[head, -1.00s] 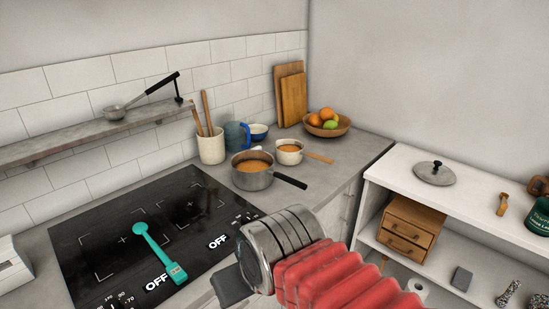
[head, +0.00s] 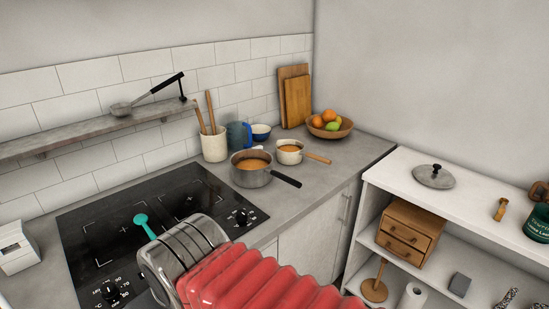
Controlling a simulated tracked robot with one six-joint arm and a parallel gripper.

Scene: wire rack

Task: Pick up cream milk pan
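The cream milk pan (head: 288,158) stands upright on the grey worktop, with orange-brown contents and a wooden handle (head: 317,158) pointing right. A grey steel saucepan (head: 250,178) with similar contents and a black handle stands just in front and to its left. The silver end of my arm, with my gripper (head: 165,265), is at the lower left over the hob's front, well apart from the cream pan. Its fingers are not clearly seen, so I cannot tell whether they are open or shut.
A black hob (head: 100,225) with a teal utensil (head: 142,221) lies at left. A utensil pot (head: 214,147), blue jug (head: 238,135) and small bowl (head: 260,132) stand behind the pans. Boards (head: 297,100) and a fruit bowl (head: 329,128) are further back. White shelving (head: 390,176) is at right.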

